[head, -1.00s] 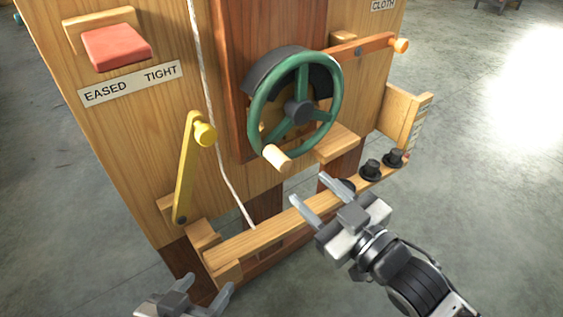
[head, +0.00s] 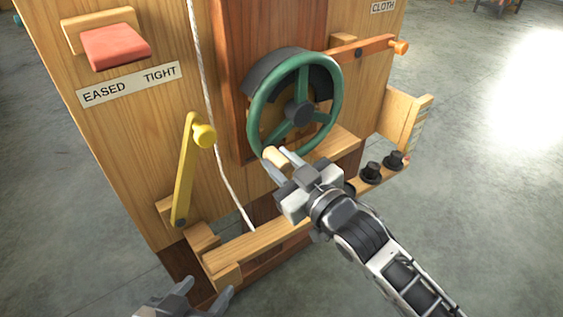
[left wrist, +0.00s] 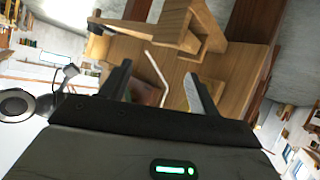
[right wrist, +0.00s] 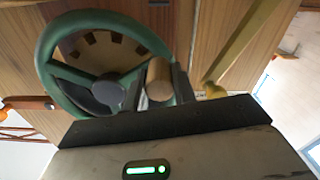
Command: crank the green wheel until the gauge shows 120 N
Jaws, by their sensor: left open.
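The green wheel (head: 337,95) stands on the front of the wooden machine, with a dark hub and a pale wooden crank handle (head: 275,157) at its lower left. My right gripper (head: 277,161) is at the handle, its fingers drawn in on both sides of it. The right wrist view shows the handle (right wrist: 158,80) between the fingers, beside the wheel's rim (right wrist: 47,65). My left gripper (head: 197,296) is open and empty, low in front of the machine. No readable gauge figure shows; a striped strip (head: 418,124) at the right is too small to read.
A yellow lever (head: 186,170) and a red block (head: 116,46) above an EASED/TIGHT label (head: 130,84) are left of the wheel. An orange lever (head: 372,46) is upper right. Dark knobs (head: 371,170) sit on the lower rail. Floor at the right is clear.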

